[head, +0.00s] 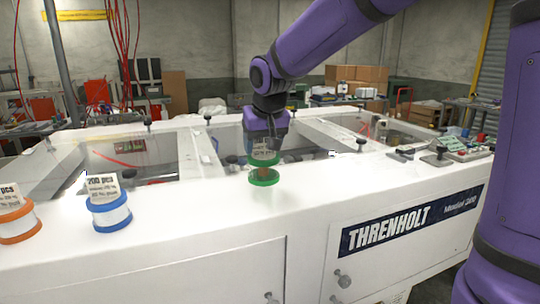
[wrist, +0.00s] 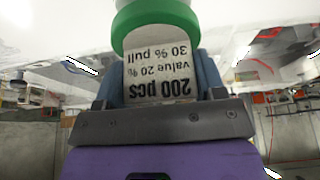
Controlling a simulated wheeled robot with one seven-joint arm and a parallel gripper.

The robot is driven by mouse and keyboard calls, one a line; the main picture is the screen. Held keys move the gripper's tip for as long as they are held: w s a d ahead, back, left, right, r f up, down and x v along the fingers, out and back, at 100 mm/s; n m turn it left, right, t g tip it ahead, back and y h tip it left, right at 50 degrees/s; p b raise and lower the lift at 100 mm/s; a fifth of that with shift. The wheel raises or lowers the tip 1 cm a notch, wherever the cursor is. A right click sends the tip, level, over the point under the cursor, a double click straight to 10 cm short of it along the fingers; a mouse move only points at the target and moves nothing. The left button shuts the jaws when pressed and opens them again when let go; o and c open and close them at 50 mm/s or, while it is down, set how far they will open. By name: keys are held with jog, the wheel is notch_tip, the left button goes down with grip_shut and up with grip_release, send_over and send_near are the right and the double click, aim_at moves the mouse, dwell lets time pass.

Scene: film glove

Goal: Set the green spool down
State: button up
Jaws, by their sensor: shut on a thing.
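The green spool (head: 264,177) has a green rim and a white label. My gripper (head: 266,150) is shut on its upper part from above and holds it upright over the white machine top (head: 190,208). Its lower green rim is very near or touching the surface; I cannot tell which. In the wrist view the green spool (wrist: 155,20) sits between my fingers, with its label reading "200 pcs" upside down. The label and fingers hide much of the spool body.
A blue-rimmed spool (head: 110,215) and an orange-rimmed spool (head: 16,228) stand on the machine top to the left. Open wells lie behind. Small dark fittings (head: 437,157) sit at the right. The surface around the green spool is clear.

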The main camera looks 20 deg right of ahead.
aim_at(271, 154)
jog(key=shift+w+d, duration=0.35)
jog(key=shift+d, duration=0.5)
jog(key=shift+w+d+f, duration=0.1)
jog(key=shift+d+f, duration=0.1)
jog(key=shift+f, duration=0.75)
jog(key=shift+w+d+f, duration=0.1)
jog(key=shift+d+f, duration=0.1)
jog(key=shift+f, duration=0.7)
jog(key=o, duration=1.4)
jog(key=shift+f, duration=0.15)
jog(key=v, duration=1.1)
jog(key=shift+s+r, duration=0.35)
jog(key=shift+r, duration=0.25)
